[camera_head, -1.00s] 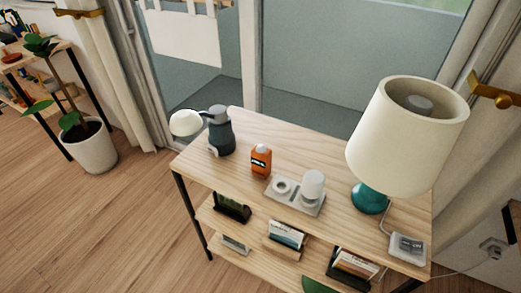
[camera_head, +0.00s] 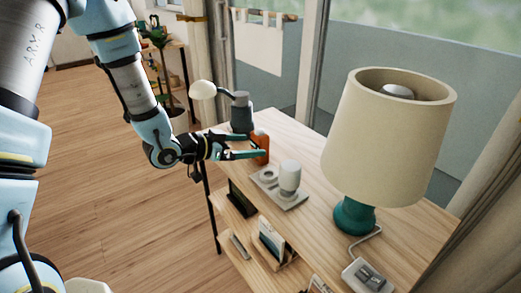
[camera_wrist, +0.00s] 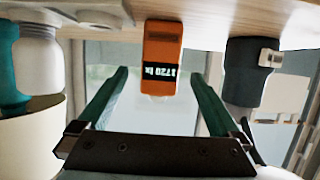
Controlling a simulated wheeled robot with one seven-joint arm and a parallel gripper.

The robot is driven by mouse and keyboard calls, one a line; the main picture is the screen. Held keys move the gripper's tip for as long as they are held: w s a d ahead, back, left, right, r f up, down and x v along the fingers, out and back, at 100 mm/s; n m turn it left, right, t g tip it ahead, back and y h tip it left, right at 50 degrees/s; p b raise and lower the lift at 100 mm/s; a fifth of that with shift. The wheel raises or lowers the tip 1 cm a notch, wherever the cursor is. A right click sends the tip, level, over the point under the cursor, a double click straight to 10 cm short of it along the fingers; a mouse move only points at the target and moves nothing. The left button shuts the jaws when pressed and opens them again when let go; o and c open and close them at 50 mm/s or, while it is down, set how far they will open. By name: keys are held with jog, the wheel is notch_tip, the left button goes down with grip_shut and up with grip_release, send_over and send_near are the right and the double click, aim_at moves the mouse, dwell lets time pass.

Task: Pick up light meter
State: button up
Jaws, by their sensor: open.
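The light meter is a small orange block with a dark display. It stands upright on the wooden shelf top in the head view (camera_head: 262,142), partly hidden by my gripper. In the wrist view, which looks upside down, the light meter (camera_wrist: 162,50) shows its lit digits. My gripper (camera_wrist: 158,76) is open with two green fingers, one on each side of the meter's line. The meter appears centred just beyond the fingertips, and I see no contact. In the head view my gripper (camera_head: 256,150) reaches in from the left at the meter's height.
A dark grey lamp with a white round head (camera_head: 241,112) stands just behind the meter. A grey tray with a white cylinder (camera_head: 288,178) is close in front. A large teal-based lamp (camera_head: 355,215) stands to the right, with a small switch box (camera_head: 367,277) nearby.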

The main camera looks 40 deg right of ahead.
aim_at(268, 144)
jog(key=shift+p+x, duration=1.15)
jog(key=shift+x, duration=2.85)
jog(key=shift+a, duration=0.1)
grip_shut()
